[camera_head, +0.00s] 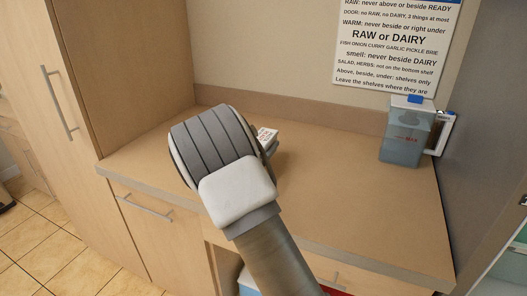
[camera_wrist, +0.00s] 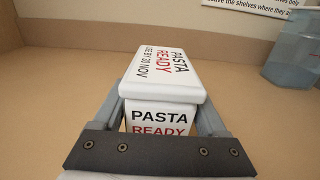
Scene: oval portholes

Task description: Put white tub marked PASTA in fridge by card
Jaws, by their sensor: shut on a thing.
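The white tub (camera_wrist: 163,78) marked PASTA, READY and USE BY 30 NOV is in the middle of the wrist view. My gripper (camera_wrist: 160,108) has a finger on each side of it and is shut on it. In the head view my arm hides most of the tub, and only a small lettered part (camera_head: 267,136) shows over the wooden counter. I cannot tell whether it touches the counter. The card (camera_head: 396,45) hangs on the back wall, with rules for RAW, DAIRY, WARM and smell. The fridge may be at the right edge, where only a pale, greenish part (camera_head: 507,262) shows.
A blue-lidded clear jug (camera_head: 404,132) stands at the counter's back right, beside a grey panel (camera_head: 484,130). The counter (camera_head: 340,190) is clear between the tub and jug. A tall wooden cabinet (camera_head: 140,60) bounds the left. Red and blue things show low, below the counter.

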